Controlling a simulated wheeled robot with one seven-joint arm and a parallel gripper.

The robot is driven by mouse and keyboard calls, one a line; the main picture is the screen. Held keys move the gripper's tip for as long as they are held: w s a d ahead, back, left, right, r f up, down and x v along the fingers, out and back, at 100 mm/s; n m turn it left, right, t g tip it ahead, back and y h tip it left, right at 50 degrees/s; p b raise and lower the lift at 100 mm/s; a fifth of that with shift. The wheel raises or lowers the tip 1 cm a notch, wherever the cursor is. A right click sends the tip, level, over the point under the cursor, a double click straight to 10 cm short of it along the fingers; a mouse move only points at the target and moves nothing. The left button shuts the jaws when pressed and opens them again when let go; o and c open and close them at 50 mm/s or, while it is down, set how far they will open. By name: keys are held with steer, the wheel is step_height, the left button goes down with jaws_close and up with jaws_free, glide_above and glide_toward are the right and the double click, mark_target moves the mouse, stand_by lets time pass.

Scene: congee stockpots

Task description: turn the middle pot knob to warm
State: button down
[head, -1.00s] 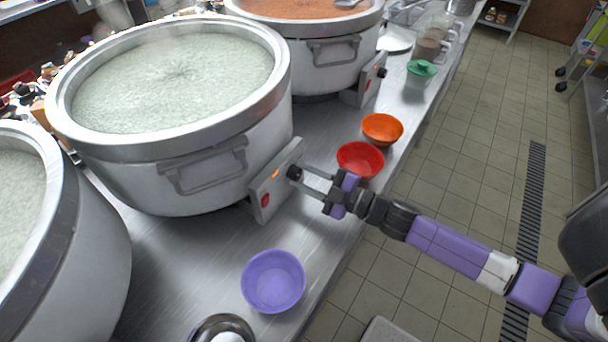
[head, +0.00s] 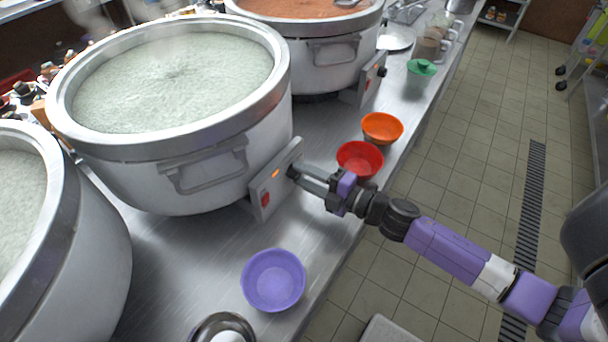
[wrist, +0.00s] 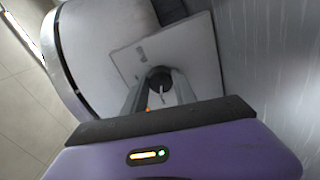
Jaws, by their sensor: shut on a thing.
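The middle pot (head: 180,160) is a large steel stockpot of pale, steaming congee. Its control box (head: 270,190) faces the counter's front edge, with a lit orange indicator (head: 276,174) and a red switch (head: 266,199). My gripper (head: 297,173) reaches in from the right and is shut on the dark knob (wrist: 160,80) on that box. The knob is mostly hidden by the fingers in the head view. In the wrist view the knob shows between the fingers, with a pale mark on its face. I cannot read any setting labels.
A red bowl (head: 360,159) and an orange bowl (head: 382,128) stand close behind my gripper. A purple bowl (head: 273,281) is nearer. Another pot (head: 325,60) stands behind, and one (head: 70,240) at left. Bare counter lies before the control box.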

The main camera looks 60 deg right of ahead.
steer(key=shift+a, duration=0.1)
stand_by(0.3)
steer(key=c, duration=1)
jaws_free()
steer(key=shift+s, duration=0.1)
steer(key=s+b, duration=0.1)
steer(key=s, duration=0.6)
steer(key=shift+s+d+r+b, duration=0.15)
steer(key=shift+s+d+b, duration=0.05)
steer(key=shift+s+b, duration=0.1)
steer(key=s+a+r+m+g, duration=0.1)
steer(key=s+a+r+m, duration=0.2)
steer(key=s+a+m, duration=0.5)
steer(key=s+a+r+m+g+h, duration=0.1)
steer(key=s+a+r+m, duration=0.1)
steer(key=s+a+m, duration=0.6)
steer(key=s+a, duration=0.1)
steer(key=a, duration=0.4)
steer(key=shift+r+m+g, duration=0.4)
